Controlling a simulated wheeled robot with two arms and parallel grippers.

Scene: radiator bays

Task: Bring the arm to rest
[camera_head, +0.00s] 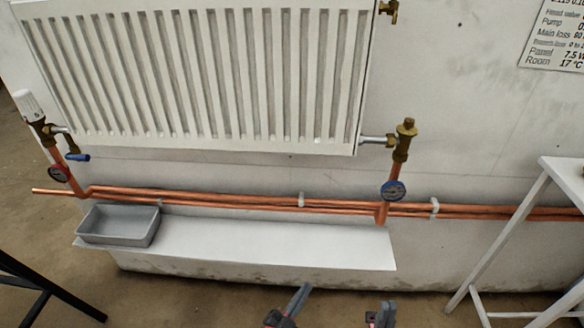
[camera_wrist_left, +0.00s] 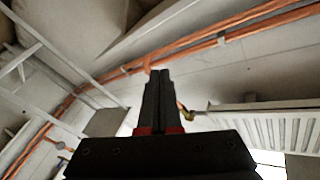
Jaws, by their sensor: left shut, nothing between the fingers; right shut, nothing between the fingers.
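My left gripper (camera_head: 300,296) shows at the bottom centre of the head view, in front of the white ledge and apart from it. In the left wrist view it is shut (camera_wrist_left: 158,78), its dark fingers together and empty, pointing toward the copper pipes, with no contact visible. My right gripper (camera_head: 386,312) shows at the bottom edge of the head view, to the right of the left one. It is shut and empty. Most of both arms is out of the head view.
A white radiator (camera_head: 200,75) hangs on the wall, with brass valves (camera_head: 404,138) and copper pipes (camera_head: 240,202) below. A grey tray (camera_head: 118,240) sits on the white ledge (camera_head: 270,243). A white-framed stand (camera_head: 510,235) is at right, a black frame (camera_head: 50,288) at lower left.

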